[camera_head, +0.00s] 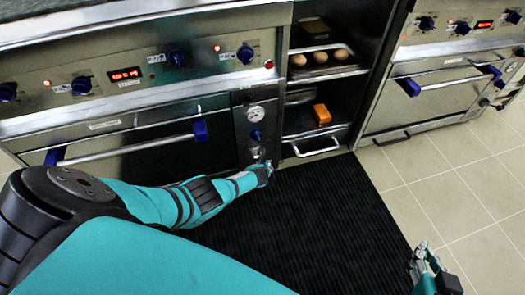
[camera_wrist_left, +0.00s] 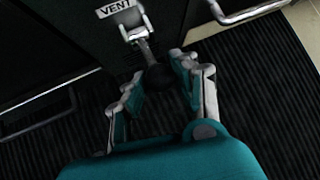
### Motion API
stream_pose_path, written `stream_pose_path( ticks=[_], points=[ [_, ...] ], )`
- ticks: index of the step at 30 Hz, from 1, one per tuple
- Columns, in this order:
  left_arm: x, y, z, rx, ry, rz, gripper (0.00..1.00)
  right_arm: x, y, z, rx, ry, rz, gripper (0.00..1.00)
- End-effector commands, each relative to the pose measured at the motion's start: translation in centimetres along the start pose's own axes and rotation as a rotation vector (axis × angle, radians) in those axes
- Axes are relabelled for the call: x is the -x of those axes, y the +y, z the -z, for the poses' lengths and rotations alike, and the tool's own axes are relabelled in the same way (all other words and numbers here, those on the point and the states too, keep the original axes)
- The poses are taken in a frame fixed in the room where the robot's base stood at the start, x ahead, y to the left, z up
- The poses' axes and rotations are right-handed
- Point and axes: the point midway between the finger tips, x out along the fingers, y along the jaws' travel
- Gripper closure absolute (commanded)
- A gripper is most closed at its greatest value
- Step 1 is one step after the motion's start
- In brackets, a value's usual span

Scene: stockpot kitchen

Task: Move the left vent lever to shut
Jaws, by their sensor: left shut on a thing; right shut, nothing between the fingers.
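The left vent lever shows in the left wrist view as a pale metal arm (camera_wrist_left: 146,50) with a dark round knob, below a white VENT label (camera_wrist_left: 115,8). My left gripper (camera_wrist_left: 158,82) is shut around the knob, one finger on each side. In the head view the left gripper (camera_head: 265,168) is at the low end of the panel beside the left oven, under the round gauge (camera_head: 256,114); its fingers hide most of the lever there. My right gripper (camera_head: 424,254) is shut and empty over the tiled floor at lower right.
The left oven door (camera_head: 120,140) has a long handle beside the panel. An open shelf (camera_head: 345,68) holds round buns and an orange block (camera_head: 321,114). A second oven (camera_head: 430,95) stands at right. A black ribbed mat (camera_head: 320,220) covers the floor; pale tiles (camera_head: 450,180) are clear.

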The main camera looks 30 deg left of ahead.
Motion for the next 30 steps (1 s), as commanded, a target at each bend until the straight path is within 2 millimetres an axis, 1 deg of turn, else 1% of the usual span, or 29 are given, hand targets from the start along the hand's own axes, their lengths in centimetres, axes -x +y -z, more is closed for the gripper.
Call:
stream_pose_path(
  ticks=[1, 2, 7, 20, 26, 30],
  points=[
    [0.0, -0.1, -0.5, 0.002, -0.006, 0.003, 1.00, 0.0, 0.0, 0.0, 0.000, 0.000, 0.000, 1.00],
    [0.0, -0.1, -0.5, 0.002, -0.006, 0.003, 0.70, 0.0, 0.0, 0.0, 0.000, 0.000, 0.000, 1.00],
    [0.0, -0.1, -0.3, 0.002, -0.004, 0.002, 0.48, 0.0, 0.0, 0.0, 0.000, 0.001, 0.000, 1.00],
    [0.3, 0.0, -0.1, 0.003, -0.005, 0.000, 0.47, 0.0, 0.0, 0.1, 0.000, 0.003, 0.001, 1.00],
    [1.6, 0.1, -0.1, 0.004, -0.008, 0.001, 0.47, 0.0, 0.0, 0.1, 0.000, 0.002, 0.001, 1.00],
    [3.0, 0.1, -0.1, 0.002, -0.002, 0.003, 0.47, 0.0, 0.0, 0.1, 0.000, 0.002, 0.001, 1.00]
  ],
)
